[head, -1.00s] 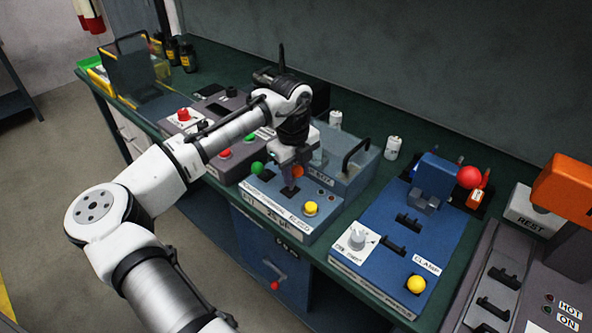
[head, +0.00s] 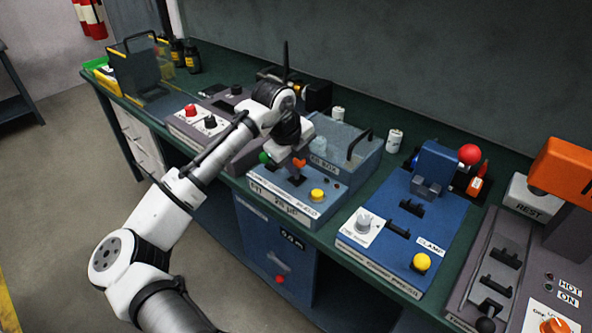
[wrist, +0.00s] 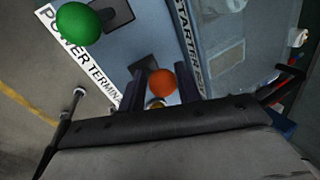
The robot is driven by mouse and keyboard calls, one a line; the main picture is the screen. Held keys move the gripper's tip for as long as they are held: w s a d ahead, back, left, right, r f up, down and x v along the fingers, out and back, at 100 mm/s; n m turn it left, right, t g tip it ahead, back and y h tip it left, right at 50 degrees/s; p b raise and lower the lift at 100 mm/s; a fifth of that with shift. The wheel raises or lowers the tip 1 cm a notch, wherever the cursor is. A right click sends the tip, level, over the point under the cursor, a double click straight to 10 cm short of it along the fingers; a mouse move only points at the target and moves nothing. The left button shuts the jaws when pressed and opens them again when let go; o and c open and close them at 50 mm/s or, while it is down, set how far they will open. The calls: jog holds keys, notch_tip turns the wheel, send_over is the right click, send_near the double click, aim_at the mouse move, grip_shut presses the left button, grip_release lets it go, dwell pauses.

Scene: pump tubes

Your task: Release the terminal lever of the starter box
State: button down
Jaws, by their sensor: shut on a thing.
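The starter box unit is a blue panel (head: 270,192) with a grey see-through box (head: 350,168) behind it, whose label partly reads "ER BOX". A lever with an orange ball knob (head: 299,163) stands on the panel. A lever with a green ball knob (head: 265,157) is to its left. My gripper (head: 297,168) is at the orange-knobbed lever. In the wrist view the orange knob (wrist: 161,82) shows between the two dark fingers of my gripper (wrist: 158,90), which is shut on this lever. The green knob (wrist: 78,24) is apart from the fingers. The lever's lower part is mostly hidden.
A yellow button (head: 317,195) is right of the lever on the same panel. A black handle (head: 361,143) rises from the grey box. A blue clamp unit (head: 400,240) stands to the right. A grey box with a red button (head: 190,110) is further left.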

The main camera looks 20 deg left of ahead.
jog(key=t+b, duration=0.1)
jog(key=b, duration=0.1)
jog(key=s+f+t+h+b, duration=0.1)
jog(key=b, duration=0.1)
jog(key=t+b, duration=0.2)
jog(key=b, duration=0.1)
jog(key=shift+s+a+f+h, duration=0.15)
jog(key=shift+s+a+h, duration=0.15)
jog(key=shift+s, duration=0.1)
jog(key=t+b, duration=0.1)
jog(key=b, duration=0.2)
jog(key=s+t+h+b, duration=0.1)
jog(key=t+b, duration=0.1)
jog(key=b, duration=0.1)
jog(key=shift+s+a, duration=0.15)
jog(key=shift+a, duration=0.05)
jog(key=shift+s+t+h+b, duration=0.15)
jog(key=shift+t+h+b, duration=0.15)
jog(key=shift+t+b, duration=0.5)
jog(key=c, duration=1.3)
grip_release()
jog(key=shift+o, duration=0.2)
jog(key=v, duration=1.4)
jog(key=shift+r+b, duration=0.2)
jog(key=shift+b, duration=0.2)
